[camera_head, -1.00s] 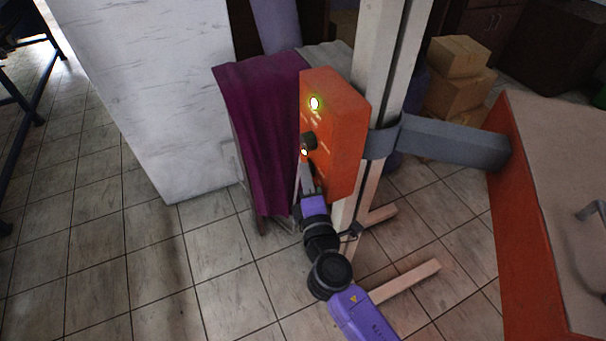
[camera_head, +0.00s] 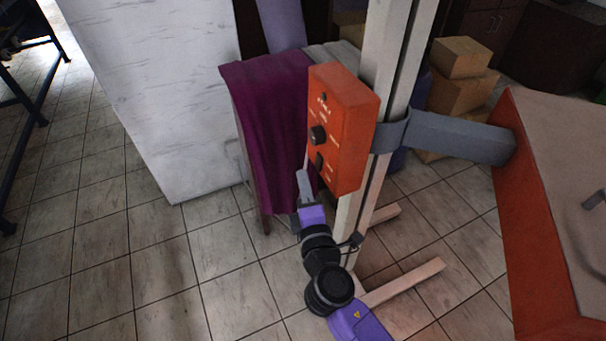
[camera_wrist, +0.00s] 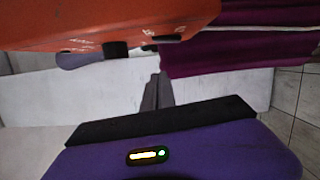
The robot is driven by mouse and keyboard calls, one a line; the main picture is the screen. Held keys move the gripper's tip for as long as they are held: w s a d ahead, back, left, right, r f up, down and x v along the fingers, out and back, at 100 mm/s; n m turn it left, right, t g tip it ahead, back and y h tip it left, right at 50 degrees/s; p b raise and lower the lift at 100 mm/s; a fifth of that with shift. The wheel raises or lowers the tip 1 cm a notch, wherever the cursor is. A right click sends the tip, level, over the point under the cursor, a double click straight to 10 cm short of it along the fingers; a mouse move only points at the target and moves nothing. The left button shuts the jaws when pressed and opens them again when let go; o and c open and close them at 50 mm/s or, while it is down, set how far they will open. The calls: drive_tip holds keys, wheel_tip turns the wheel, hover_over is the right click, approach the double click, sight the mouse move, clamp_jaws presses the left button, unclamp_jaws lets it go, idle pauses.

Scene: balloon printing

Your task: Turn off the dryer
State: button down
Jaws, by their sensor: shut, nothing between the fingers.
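The dryer's orange control box (camera_head: 342,125) is mounted on a pale upright post. Its small lamp (camera_head: 323,97) near the top is dark. A black round knob (camera_head: 318,135) sits mid-face, with a dark lower control (camera_head: 319,160) below it. My gripper (camera_head: 303,174) is shut and empty, just left of and below the lower control, apart from it as far as I can tell. In the wrist view, the box (camera_wrist: 100,22) hangs at the top, with the knob (camera_wrist: 115,49) and the lower control (camera_wrist: 167,38) beyond the shut fingertips (camera_wrist: 156,80).
A purple cloth (camera_head: 265,120) hangs directly left of the box. A white panel (camera_head: 150,90) stands farther left. A grey arm (camera_head: 460,138) joins the post to an orange-sided table (camera_head: 535,220) at right. Cardboard boxes (camera_head: 460,58) are stacked behind. Tiled floor lies open at the lower left.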

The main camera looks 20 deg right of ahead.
drive_tip(key=b+v, duration=0.1)
drive_tip(key=v, duration=0.5)
drive_tip(key=shift+s+a+r, duration=0.2)
drive_tip(key=shift+s+a, duration=0.1)
drive_tip(key=shift+a, duration=0.05)
drive_tip(key=s+a+f+m+y, duration=0.1)
drive_tip(key=s+a+m+y, duration=0.15)
drive_tip(key=s, duration=0.25)
drive_tip(key=s+a+m+y, duration=0.2)
drive_tip(key=s+m+y, duration=0.15)
drive_tip(key=s, duration=0.25)
drive_tip(key=s+d+r+m+g, duration=0.1)
drive_tip(key=s+d+m, duration=0.2)
drive_tip(key=s, duration=0.8)
drive_tip(key=s+d+r+m+g+h, duration=0.1)
drive_tip(key=s+d+m+g, duration=0.1)
drive_tip(key=s+m, duration=0.5)
drive_tip(key=s+d, duration=0.1)
drive_tip(key=s, duration=0.3)
drive_tip(key=shift+d+h, duration=0.3)
